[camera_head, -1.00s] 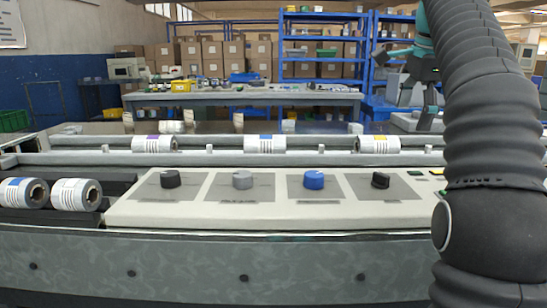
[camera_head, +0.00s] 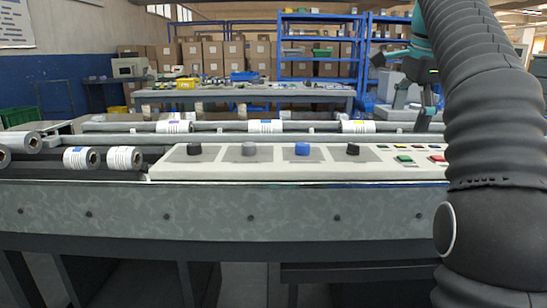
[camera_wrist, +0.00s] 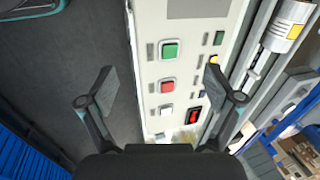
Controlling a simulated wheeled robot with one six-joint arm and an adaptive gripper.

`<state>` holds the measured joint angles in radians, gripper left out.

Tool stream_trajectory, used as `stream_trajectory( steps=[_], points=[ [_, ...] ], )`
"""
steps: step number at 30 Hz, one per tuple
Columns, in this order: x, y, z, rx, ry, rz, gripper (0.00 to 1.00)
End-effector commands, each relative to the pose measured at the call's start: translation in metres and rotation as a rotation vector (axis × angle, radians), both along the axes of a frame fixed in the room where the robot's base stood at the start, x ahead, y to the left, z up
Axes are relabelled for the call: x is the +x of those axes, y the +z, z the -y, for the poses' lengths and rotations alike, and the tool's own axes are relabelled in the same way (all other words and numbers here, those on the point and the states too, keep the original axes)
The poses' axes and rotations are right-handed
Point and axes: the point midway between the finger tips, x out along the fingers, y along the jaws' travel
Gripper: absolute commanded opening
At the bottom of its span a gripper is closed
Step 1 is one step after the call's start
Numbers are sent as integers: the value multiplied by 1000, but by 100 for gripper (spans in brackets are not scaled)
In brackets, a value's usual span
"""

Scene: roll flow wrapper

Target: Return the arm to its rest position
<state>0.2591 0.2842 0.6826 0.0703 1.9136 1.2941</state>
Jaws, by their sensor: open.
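In the wrist view my gripper (camera_wrist: 160,95) is open, with its two fingers spread wide and nothing between them. Beyond the fingers the control panel (camera_wrist: 180,105) shows a green button (camera_wrist: 170,50) and a red button (camera_wrist: 167,86). In the head view my dark ribbed arm fills the right side, and the gripper's fingertips are not seen there. The cream control panel (camera_head: 290,168) carries black, grey and blue knobs, with the green button (camera_head: 404,158) and red button (camera_head: 438,158) at its right end.
White rolls (camera_head: 124,158) lie left of the panel, and more labelled rolls (camera_head: 265,126) sit on the rail behind it. The machine's grey front (camera_head: 230,212) spans the view. A workbench (camera_head: 240,94) and blue shelves (camera_head: 310,55) stand behind. Floor shows below the machine.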

Motion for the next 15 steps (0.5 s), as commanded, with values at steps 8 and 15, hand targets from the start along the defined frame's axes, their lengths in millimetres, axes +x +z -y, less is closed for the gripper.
stream_trajectory(
  steps=[8, 15],
  points=[
    [-12, -2, -13, -34, 107, 17, 90],
    [-32, -12, -29, -82, 256, 38, 90]
  ],
)
